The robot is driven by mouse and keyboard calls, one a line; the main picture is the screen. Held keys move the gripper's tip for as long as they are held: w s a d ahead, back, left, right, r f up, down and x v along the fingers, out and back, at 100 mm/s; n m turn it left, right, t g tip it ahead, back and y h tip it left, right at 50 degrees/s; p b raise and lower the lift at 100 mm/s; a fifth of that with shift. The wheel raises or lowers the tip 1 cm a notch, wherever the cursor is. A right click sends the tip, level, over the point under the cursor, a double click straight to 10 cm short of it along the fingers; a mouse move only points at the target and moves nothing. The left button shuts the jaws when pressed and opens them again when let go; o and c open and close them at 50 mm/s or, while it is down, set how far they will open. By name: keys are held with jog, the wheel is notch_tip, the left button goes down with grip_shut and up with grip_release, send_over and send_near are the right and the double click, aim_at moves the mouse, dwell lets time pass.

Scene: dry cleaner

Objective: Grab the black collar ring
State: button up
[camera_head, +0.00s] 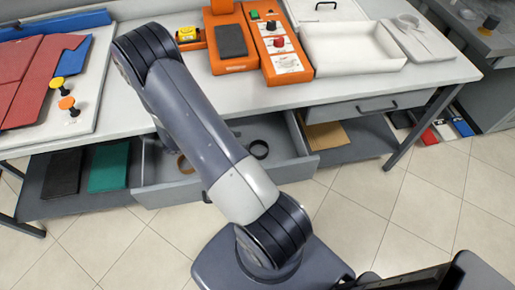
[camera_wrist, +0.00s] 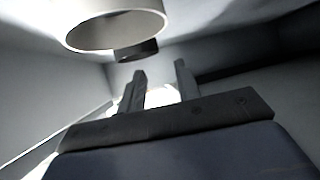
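The black collar ring (camera_head: 259,149) lies in the open drawer (camera_head: 290,168) under the counter, right of my arm in the head view. A brown ring (camera_head: 185,164) lies in the same drawer, left of my arm. In the wrist view my gripper (camera_wrist: 160,68) is open, its two fingers apart with nothing seen between them. A large pale ring (camera_wrist: 115,28) is close to the camera at upper left. A smaller dark ring (camera_wrist: 137,51) shows beyond it, near the left fingertip; I cannot tell which ring it is. My arm hides the gripper in the head view.
Grey walls surround my gripper in the wrist view. The counter (camera_head: 210,95) above holds an orange device (camera_head: 275,50), a white tray (camera_head: 350,48) and red cloth pieces (camera_head: 45,75). A green item (camera_head: 109,167) lies on the lower shelf left of the drawer.

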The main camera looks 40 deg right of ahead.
aim_at(257, 141)
jog(key=p+x, duration=0.1)
jog(key=x, duration=0.5)
jog(key=shift+s+d+f, duration=0.1)
jog(key=shift+s+f, duration=0.1)
jog(key=shift+f, duration=0.15)
grip_shut()
